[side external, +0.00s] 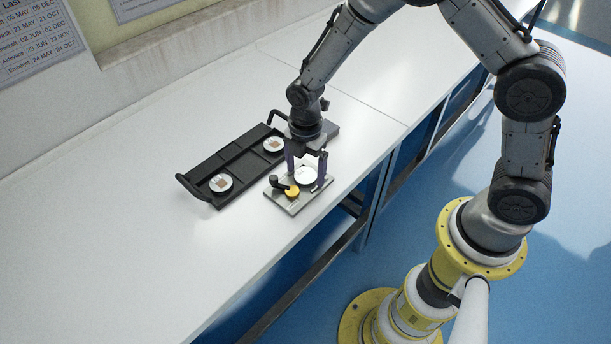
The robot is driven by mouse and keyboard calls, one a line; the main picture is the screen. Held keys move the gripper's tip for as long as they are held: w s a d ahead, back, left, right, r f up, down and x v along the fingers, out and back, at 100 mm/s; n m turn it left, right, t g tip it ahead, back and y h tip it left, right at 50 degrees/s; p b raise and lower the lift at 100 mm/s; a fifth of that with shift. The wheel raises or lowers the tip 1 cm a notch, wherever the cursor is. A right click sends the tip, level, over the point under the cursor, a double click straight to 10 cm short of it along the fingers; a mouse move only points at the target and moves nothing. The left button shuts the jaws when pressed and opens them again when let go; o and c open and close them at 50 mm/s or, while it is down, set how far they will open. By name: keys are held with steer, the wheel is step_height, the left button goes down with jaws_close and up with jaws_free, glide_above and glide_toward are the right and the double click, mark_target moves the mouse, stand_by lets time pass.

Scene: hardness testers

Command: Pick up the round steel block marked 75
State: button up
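My gripper (306,176) points down over a small grey plate (293,207) near the bench's front edge. Its two dark purple fingers are apart, one on each side of a round, bright, pale block (306,175) on or just above the plate. I cannot tell whether the fingers touch this block. Two more round pale blocks sit on the black tray, one at its left end (220,183) and one farther right (273,144); each has a brownish patch on top. The number 75 is not readable on any of them.
A yellow round piece (292,191) and a black knob or lever (278,182) are on the plate, close to the left finger. The long black tray (245,163) with raised handles lies behind. The white bench (130,235) is clear to the left.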

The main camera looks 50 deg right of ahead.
steer(key=shift+f, duration=0.25)
jaws_close()
steer(key=shift+r, duration=0.1)
